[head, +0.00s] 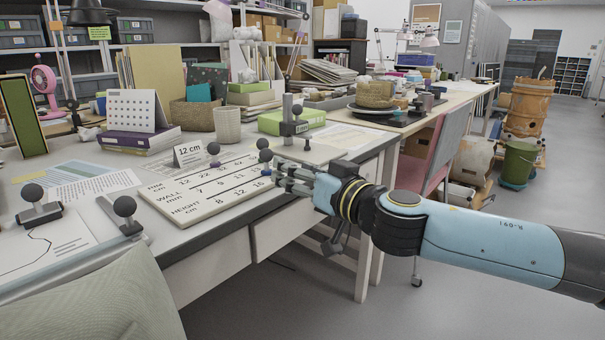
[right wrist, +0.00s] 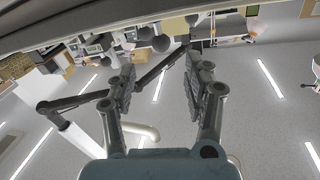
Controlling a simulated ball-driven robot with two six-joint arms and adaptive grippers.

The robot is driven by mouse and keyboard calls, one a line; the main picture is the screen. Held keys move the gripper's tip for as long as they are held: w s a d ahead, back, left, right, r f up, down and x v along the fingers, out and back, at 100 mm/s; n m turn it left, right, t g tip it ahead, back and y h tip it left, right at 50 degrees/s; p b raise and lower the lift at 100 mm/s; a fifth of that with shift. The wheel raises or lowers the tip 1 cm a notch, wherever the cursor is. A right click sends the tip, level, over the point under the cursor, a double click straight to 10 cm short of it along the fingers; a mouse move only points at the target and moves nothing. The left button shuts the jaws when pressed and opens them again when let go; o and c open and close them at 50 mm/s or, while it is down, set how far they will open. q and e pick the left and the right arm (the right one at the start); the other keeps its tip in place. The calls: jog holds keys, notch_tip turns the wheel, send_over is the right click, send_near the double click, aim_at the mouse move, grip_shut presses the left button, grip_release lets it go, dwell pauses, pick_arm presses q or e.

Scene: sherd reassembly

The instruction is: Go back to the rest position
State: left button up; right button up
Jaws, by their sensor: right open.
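My right gripper (head: 283,177) reaches in from the right in the head view, at the front edge of the desk, beside the right end of the white measuring board (head: 165,205). The right wrist view shows its two fingers (right wrist: 158,85) spread apart with nothing between them. The board carries rows for rim, wall and height, and dark ball-topped markers (head: 213,149) stand along it. A "12 cm" card (head: 188,153) stands behind it. I cannot tell whether the gripper touches the board. My left gripper is not in view.
A ball-topped upright gauge (head: 288,118) and a green box (head: 270,122) stand behind the gripper. More ball-topped pieces (head: 125,208) are at the front left. A pink chair (head: 447,150) stands beyond the arm. Open floor (head: 400,300) lies in front of the desk.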

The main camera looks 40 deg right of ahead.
jog(key=shift+s+a, duration=0.1)
jog(key=shift+s, duration=0.7)
jog(key=s+d+f+m+g+h+p, duration=0.15)
jog(key=s+f+g+p, duration=0.45)
jog(key=f, duration=0.8)
jog(key=s+d+f+m+g+h+p, duration=0.1)
jog(key=s+d+f+m+g+p, duration=0.15)
jog(key=s+f, duration=0.8)
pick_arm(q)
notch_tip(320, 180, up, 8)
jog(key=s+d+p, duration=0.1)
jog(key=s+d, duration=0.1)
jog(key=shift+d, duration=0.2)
pick_arm(e)
jog(key=s+a+f+n+g+y, duration=0.1)
jog(key=s+a+f+n+g, duration=0.1)
jog(key=s+f, duration=0.5)
jog(key=s+a+f+n+g+y, duration=0.1)
jog(key=s+a+f+n+g, duration=0.2)
jog(key=s, duration=1)
jog(key=s+a+f+n+g+y, duration=0.1)
jog(key=s+a+f+n+g, duration=0.2)
jog(key=s+a+f, duration=0.4)
jog(key=s+f+g, duration=0.1)
jog(key=s+f, duration=0.2)
jog(key=f, duration=0.1)
jog(key=shift+a+f+y, duration=0.15)
jog(key=shift+f+y, duration=0.2)
jog(key=shift+f, duration=0.05)
